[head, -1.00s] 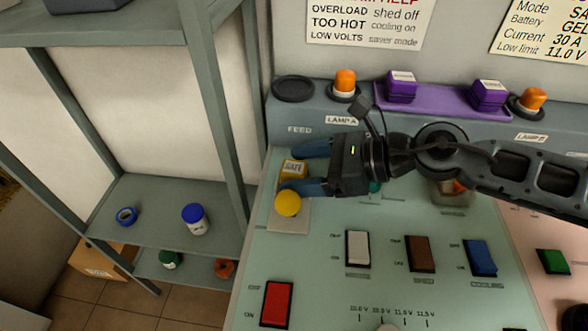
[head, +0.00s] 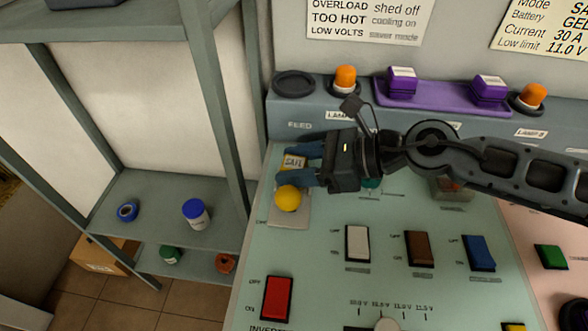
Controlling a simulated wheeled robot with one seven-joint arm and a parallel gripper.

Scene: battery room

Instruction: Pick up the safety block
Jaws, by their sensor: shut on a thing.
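The safety block is a small yellow block (head: 293,162) with a pale printed label on top. It is at the upper left of the green panel in the head view, just behind a yellow ball knob (head: 288,198). My gripper (head: 303,165) reaches in from the right, and its two blue fingers are shut on the block. The fingers partly cover the block's right side. I cannot tell whether the block is touching the panel.
The ball knob stands close to the lower finger. Red (head: 277,298), white (head: 357,243), brown (head: 420,249) and blue (head: 479,253) switches lie nearer. Behind are orange lamps (head: 345,78) and a purple tray (head: 440,99) with two purple blocks. A grey shelf (head: 160,205) stands left.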

